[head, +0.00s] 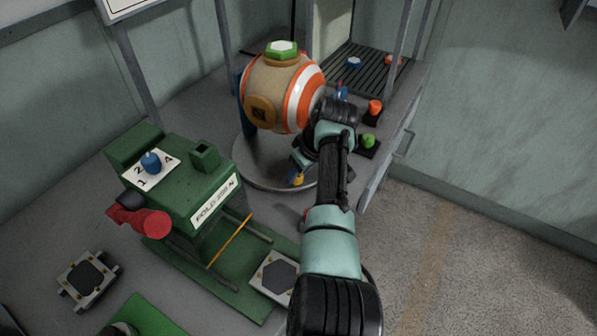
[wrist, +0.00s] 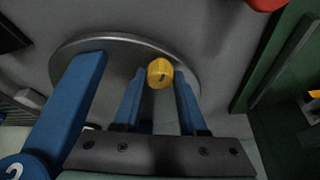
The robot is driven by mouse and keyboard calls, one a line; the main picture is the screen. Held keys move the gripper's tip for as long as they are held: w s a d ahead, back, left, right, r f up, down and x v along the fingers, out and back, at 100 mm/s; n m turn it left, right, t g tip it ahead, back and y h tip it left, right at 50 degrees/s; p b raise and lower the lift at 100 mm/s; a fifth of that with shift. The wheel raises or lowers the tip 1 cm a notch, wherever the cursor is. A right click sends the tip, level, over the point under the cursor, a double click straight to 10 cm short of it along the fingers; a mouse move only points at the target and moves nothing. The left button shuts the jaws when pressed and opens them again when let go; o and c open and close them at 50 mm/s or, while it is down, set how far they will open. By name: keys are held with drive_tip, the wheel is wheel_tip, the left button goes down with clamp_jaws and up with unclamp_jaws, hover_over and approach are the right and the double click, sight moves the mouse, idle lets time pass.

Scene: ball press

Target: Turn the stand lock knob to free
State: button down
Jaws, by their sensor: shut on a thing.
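The stand lock knob, a small yellow knob (wrist: 160,73), sits at the edge of the round grey stand base (wrist: 75,48) with a dark mark on its face. My gripper's (wrist: 159,82) two blue fingers stand on either side of it, shut on it. In the head view the yellow knob (head: 298,180) shows at the stand base's (head: 253,174) front edge, below my gripper (head: 300,170), which my arm partly hides. The orange, white and tan ball (head: 285,88) with a green hexagonal top is on the stand. The knob's lock setting cannot be read.
A green press (head: 190,190) with a blue dial and red handle stands to the left. Orange (head: 375,107) and green (head: 369,141) buttons lie right of the stand. In the wrist view, a blue upright (wrist: 72,105) is close on the left and a red thing (wrist: 265,4) is at the top right.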

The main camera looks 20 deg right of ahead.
drive_tip(key=shift+c, duration=2.3)
unclamp_jaws()
drive_tip(key=p+v, duration=0.1)
drive_tip(key=v, duration=1.2)
